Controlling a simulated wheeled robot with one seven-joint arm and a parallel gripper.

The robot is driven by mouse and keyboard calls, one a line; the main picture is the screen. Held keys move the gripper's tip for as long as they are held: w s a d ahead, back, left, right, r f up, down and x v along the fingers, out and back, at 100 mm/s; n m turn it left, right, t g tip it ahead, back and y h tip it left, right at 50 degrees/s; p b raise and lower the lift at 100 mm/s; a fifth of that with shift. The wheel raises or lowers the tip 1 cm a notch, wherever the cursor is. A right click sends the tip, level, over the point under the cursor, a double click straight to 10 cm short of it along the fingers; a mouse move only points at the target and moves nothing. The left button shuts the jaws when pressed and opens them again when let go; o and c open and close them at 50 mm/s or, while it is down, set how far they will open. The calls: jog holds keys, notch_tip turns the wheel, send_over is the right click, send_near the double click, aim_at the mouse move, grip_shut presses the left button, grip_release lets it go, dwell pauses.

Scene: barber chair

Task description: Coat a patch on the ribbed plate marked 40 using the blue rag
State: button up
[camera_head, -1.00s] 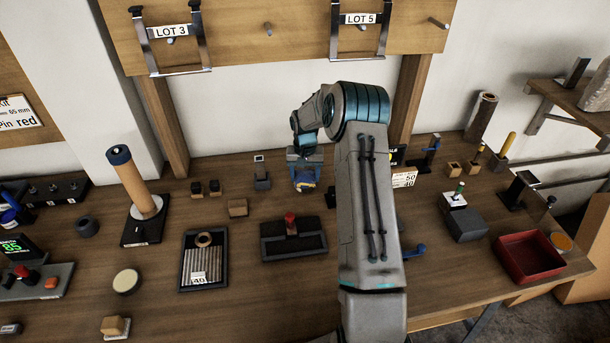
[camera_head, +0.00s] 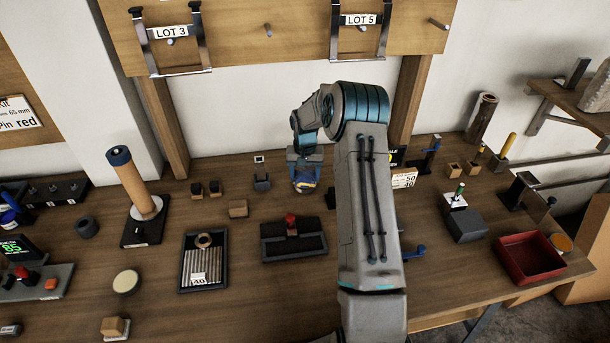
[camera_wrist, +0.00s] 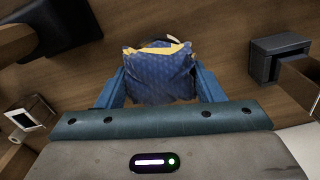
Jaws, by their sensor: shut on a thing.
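The ribbed plate (camera_head: 201,268) lies in a dark tray at the left middle of the bench in the head view, with a small white label on it; the number was readable as 40 a second earlier. A round ring lies at its far end. My gripper (camera_head: 305,185) is to the right of and beyond the plate, near the back of the bench. It is shut on the blue rag (camera_wrist: 158,78), which has a yellow edge and fills the space between the fingers in the wrist view. The rag's underside is hidden.
A black tray with a red knob (camera_head: 291,221) stands between the plate and my arm. A tall tan cylinder (camera_head: 131,181) stands left of the plate. A round pale disc (camera_head: 126,281) lies nearby. A red tray (camera_head: 530,257) is at the right. Bare wood lies in front of the plate.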

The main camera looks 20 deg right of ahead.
aim_at(305, 174)
jog(key=shift+r+p, duration=1.25)
jog(key=shift+r, duration=2.05)
jog(key=shift+s+f, duration=0.1)
